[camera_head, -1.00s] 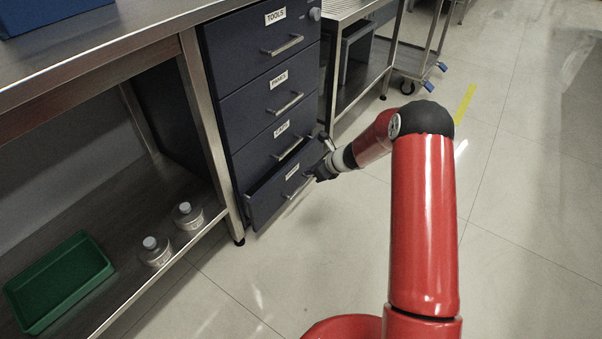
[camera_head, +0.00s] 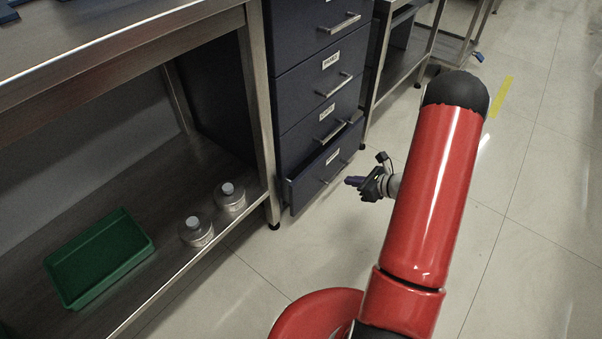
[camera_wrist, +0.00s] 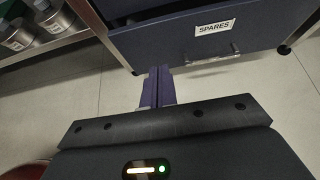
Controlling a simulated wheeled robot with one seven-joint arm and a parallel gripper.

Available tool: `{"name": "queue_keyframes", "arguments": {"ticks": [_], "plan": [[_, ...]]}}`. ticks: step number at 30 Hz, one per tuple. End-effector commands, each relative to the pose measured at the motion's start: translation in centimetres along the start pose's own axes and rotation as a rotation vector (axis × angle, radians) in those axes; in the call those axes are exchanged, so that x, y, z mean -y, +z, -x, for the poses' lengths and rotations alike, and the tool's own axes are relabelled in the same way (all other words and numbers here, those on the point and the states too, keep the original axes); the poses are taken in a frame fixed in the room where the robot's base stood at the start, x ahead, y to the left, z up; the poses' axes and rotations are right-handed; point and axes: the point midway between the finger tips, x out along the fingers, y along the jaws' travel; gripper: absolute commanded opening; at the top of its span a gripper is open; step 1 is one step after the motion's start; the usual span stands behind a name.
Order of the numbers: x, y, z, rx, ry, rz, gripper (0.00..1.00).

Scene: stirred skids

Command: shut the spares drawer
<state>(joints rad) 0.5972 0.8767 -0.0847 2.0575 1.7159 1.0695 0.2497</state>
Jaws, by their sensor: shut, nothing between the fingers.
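The spares drawer (camera_head: 308,187) is the lowest drawer of the dark blue cabinet. It stands partly out, with a dark gap along its top edge. Its front, with the SPARES label (camera_wrist: 214,27) and a bar handle (camera_wrist: 213,58), shows at the top of the wrist view. My gripper (camera_head: 350,181) is in front of the drawer, to its right in the head view. Its fingers are together and empty in the wrist view (camera_wrist: 158,72), pointing at the lower left part of the drawer front. I cannot tell whether the fingertips touch it.
The other cabinet drawers (camera_head: 318,75) above look shut. A workbench leg (camera_head: 258,110) stands left of the cabinet. The bench's lower shelf holds a green tray (camera_head: 143,238) and two bottles (camera_head: 197,233). The tiled floor (camera_head: 530,200) to the right is clear.

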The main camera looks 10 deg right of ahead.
Motion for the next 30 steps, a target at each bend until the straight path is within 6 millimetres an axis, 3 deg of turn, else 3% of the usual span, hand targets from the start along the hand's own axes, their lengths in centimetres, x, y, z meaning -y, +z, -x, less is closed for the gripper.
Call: {"name": "queue_keyframes", "arguments": {"ticks": [5,15,18,24,30], "plan": [[-0.2,0.0,-2.6,0.001,0.006,0.003,0.0],[-0.2,0.0,-9.9,-0.001,0.007,0.003,0.0],[-0.2,1.0,-11.3,0.001,0.006,0.005,0.0],[-0.1,1.9,-12.9,-0.001,0.004,0.003,0.0],[-0.1,2.1,-13.3,-0.001,0.003,0.002,0.0]]}}
